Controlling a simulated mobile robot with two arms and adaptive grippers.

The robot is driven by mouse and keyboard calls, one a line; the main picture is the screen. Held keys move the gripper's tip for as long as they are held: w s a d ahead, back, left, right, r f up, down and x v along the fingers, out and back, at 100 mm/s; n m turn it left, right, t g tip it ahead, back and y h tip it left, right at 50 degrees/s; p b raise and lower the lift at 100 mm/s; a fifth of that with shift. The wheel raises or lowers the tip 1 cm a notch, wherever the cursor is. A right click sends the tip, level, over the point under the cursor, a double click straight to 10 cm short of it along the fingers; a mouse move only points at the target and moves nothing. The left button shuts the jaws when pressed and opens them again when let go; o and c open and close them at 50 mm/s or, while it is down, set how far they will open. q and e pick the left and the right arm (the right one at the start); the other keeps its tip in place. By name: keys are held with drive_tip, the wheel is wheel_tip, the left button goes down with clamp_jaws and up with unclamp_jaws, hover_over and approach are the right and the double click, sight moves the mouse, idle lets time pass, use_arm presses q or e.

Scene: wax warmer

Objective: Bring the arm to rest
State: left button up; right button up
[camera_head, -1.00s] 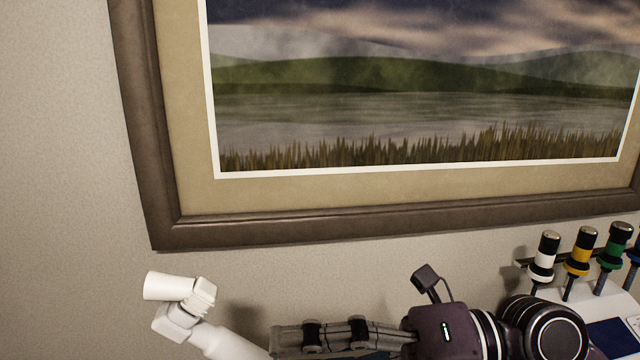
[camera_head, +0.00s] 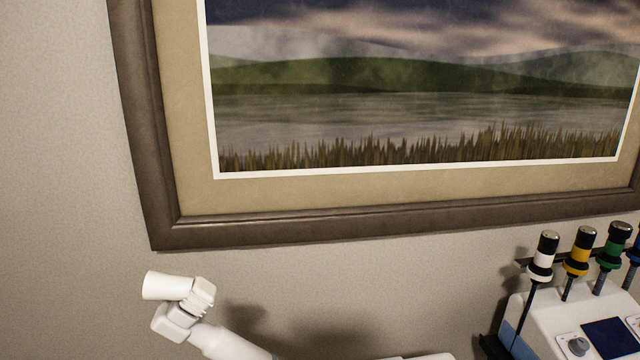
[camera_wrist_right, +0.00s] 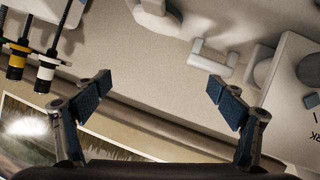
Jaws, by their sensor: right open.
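My right gripper (camera_wrist_right: 158,95) shows in the right wrist view. Its two blue-padded fingers are wide apart, with nothing between them. It is not visible in the head view. My left gripper is in neither view.
A white device (camera_head: 540,312) with a dark screen stands at the lower right, with upright black-topped tools (camera_head: 542,256) banded white, yellow, green and blue. A white jointed fixture (camera_head: 182,303) stands at the lower left. A framed landscape picture (camera_head: 155,215) hangs on the beige wall (camera_head: 60,180).

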drive_tip(key=s+a+f+m+g+y, duration=0.15)
drive_tip(key=s+f+g, duration=0.85)
drive_tip(key=s+f, duration=1)
wheel_tip(320, 180, down, 28)
drive_tip(key=s+g+b, duration=0.1)
drive_tip(key=s+b, duration=0.2)
drive_tip(key=b, duration=0.2)
drive_tip(key=s+d+f+b, duration=0.1)
drive_tip(key=s+f+b, duration=0.1)
drive_tip(key=s+f, duration=0.7)
drive_tip(key=s+d+f+g+b, duration=0.1)
drive_tip(key=s+f+b, duration=0.2)
drive_tip(key=s+f, duration=0.5)
wheel_tip(320, 180, down, 5)
drive_tip(key=shift+s+d+f+n+g, duration=0.15)
drive_tip(key=shift+s+n+g, duration=0.2)
drive_tip(key=shift+n, duration=0.1)
drive_tip(key=shift+s+h, duration=0.1)
drive_tip(key=shift+h, duration=0.15)
